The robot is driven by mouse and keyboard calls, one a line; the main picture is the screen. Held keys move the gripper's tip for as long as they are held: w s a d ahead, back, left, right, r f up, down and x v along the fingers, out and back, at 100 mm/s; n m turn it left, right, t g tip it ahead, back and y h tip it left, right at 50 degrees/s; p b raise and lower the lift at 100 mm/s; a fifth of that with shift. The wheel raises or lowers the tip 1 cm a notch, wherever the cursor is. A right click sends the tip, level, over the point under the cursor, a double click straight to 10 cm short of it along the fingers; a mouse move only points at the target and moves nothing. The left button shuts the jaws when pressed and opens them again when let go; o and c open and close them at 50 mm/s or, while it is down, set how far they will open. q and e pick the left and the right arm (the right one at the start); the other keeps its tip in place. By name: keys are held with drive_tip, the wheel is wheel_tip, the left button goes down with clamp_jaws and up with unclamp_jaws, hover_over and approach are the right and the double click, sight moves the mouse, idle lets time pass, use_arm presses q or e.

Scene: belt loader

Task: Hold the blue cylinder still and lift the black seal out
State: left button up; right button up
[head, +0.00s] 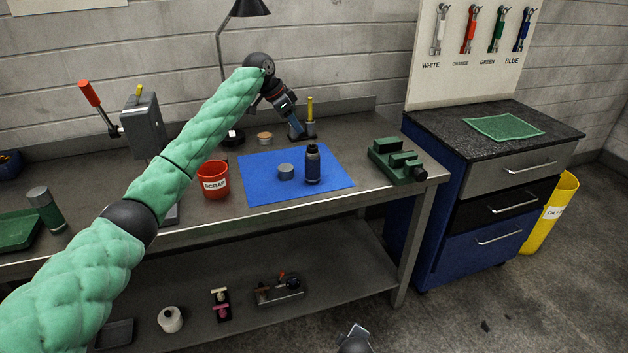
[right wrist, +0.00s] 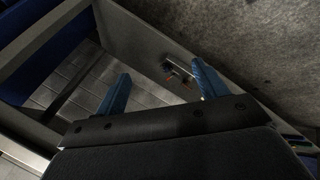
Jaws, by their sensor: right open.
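My left gripper (head: 297,130) points down behind the mat, at a small dark stand with a yellow-handled tool (head: 310,112). It is apart from the cylinder, and whether its jaws are open is unclear. My right gripper (right wrist: 161,70) is open and empty, low in front of the bench, away from the cylinder.
A red SCRAP bucket (head: 214,181) stands left of the mat. A green vise-like fixture (head: 397,160) sits at the bench's right end. A grey lever press (head: 143,125) stands left. The lower shelf (head: 330,262) holds several small items. A drawer cabinet (head: 500,198) stands right.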

drive_tip(key=w+a+r+n+t, duration=0.2)
drive_tip(key=w+r+n+t, duration=0.15)
drive_tip(key=w+r, duration=0.4)
drive_tip(key=w+a+r+n+t, duration=0.25)
drive_tip(key=w+r+n, duration=0.25)
drive_tip(key=w+r, duration=0.3)
drive_tip(key=n+t+y, duration=0.2)
drive_tip(key=n+t, duration=0.2)
drive_tip(key=n, duration=0.6)
approach(312, 167)
wheel_tip(312, 167, down, 3)
drive_tip(key=s, duration=0.1)
drive_tip(key=w+n, duration=0.6)
drive_tip(key=shift+a+t, duration=0.25)
drive_tip(key=shift+t, duration=0.05)
drive_tip(key=shift+w+d+r+n, duration=0.15)
drive_tip(key=shift+w+n, duration=0.3)
drive_tip(key=shift+w, duration=0.25)
drive_tip(key=shift+w+a, duration=0.15)
drive_tip(key=shift+w, duration=1.75)
drive_tip(key=shift+w+a, duration=0.15)
drive_tip(key=shift+w, duration=1.7)
